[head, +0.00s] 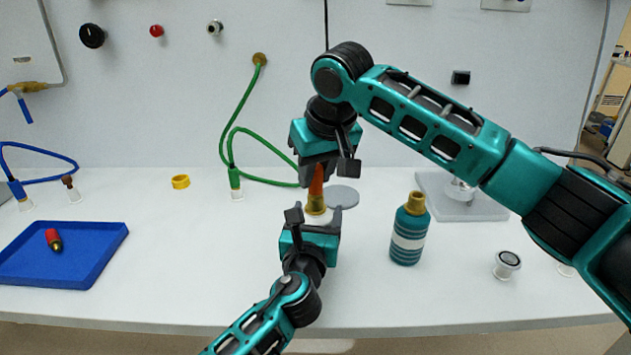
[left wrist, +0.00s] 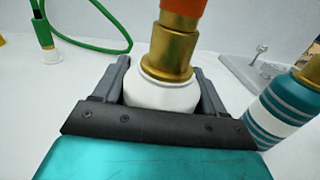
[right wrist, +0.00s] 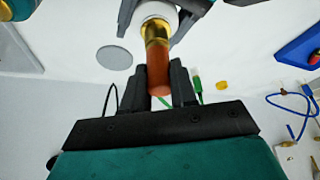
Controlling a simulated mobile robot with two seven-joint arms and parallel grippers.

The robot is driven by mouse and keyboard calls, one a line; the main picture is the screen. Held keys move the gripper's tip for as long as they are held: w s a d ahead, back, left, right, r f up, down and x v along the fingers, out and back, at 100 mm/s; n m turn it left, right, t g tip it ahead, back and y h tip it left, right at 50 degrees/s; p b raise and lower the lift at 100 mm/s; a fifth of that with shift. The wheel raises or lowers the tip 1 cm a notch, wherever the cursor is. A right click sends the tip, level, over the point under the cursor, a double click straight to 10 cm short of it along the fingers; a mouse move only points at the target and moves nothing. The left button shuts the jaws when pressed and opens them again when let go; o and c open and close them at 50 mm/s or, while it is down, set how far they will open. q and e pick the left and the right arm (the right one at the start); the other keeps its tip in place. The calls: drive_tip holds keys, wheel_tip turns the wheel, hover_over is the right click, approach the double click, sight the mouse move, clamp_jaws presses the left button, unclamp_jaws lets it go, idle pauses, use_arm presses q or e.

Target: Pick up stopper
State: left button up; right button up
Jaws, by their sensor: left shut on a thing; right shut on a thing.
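An orange stopper (head: 317,182) stands upright on the gold neck (head: 316,204) of a small white bottle (left wrist: 160,95). My right gripper (head: 327,170) comes from above and is shut on the stopper, which shows between its fingers in the right wrist view (right wrist: 159,75). My left gripper (head: 313,218) comes from the front and is shut on the white bottle, with a finger on each side in the left wrist view (left wrist: 162,92). The stopper and the neck look in contact, with no gap visible. The bottle is mostly hidden in the head view.
A teal striped bottle (head: 409,235) with a gold neck stands right of my left gripper. A grey disc (head: 343,195) lies behind. A blue tray (head: 100,240) at left holds a red-topped piece (head: 53,238). A yellow ring (head: 181,182) and green hose (head: 232,140) are farther back.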

clamp_jaws()
drive_tip(key=shift+r, duration=0.15)
wheel_tip(320, 180, up, 17)
idle(0.7)
use_arm(q)
drive_tip(key=o, duration=1.3)
drive_tip(key=shift+s, duration=0.1)
